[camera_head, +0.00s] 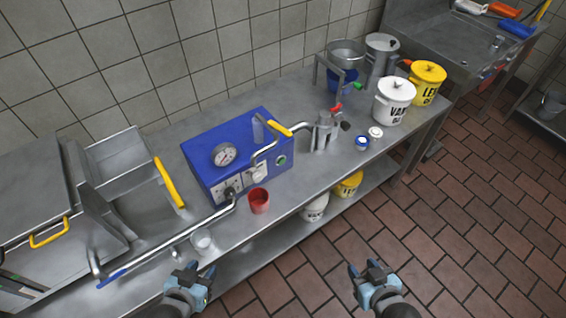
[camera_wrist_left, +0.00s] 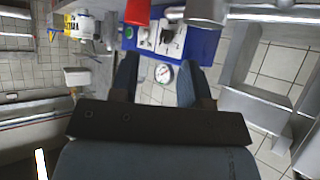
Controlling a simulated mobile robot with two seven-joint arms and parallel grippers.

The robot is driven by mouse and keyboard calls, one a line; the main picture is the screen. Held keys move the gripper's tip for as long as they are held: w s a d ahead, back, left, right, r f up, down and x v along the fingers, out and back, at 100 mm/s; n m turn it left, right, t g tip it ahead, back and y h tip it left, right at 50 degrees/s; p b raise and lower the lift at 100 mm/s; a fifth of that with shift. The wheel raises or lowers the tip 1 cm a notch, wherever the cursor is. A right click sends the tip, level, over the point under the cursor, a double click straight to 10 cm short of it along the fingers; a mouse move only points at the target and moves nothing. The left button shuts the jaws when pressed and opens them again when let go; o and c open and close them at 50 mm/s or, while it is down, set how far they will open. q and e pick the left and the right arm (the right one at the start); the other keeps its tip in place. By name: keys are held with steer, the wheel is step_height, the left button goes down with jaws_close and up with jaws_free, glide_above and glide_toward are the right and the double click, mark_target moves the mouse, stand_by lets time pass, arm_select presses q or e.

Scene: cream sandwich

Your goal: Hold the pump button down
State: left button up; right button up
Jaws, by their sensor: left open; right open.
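A blue machine box (camera_head: 235,150) stands on the steel counter, with a round dial gauge (camera_head: 224,154) on top. A round green button (camera_head: 281,160) sits at its right end, and small white panels with knobs (camera_head: 229,187) are on its front. In the left wrist view the blue box (camera_wrist_left: 203,42) is upside down, with the green button (camera_wrist_left: 128,32) at its left. My left gripper (camera_head: 190,268) is open and empty, in front of the counter and apart from the box. My right gripper (camera_head: 365,267) is open and empty over the floor, further right. Neither touches the button.
A red cup (camera_head: 259,201) stands before the box, near the counter edge. A long metal pipe with a blue handle (camera_head: 112,277) runs along the front left. The tiled floor (camera_head: 470,220) is clear.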

arm_select(q)
steer(key=shift+w, duration=0.1)
stand_by(0.3)
jaws_close()
stand_by(1.6)
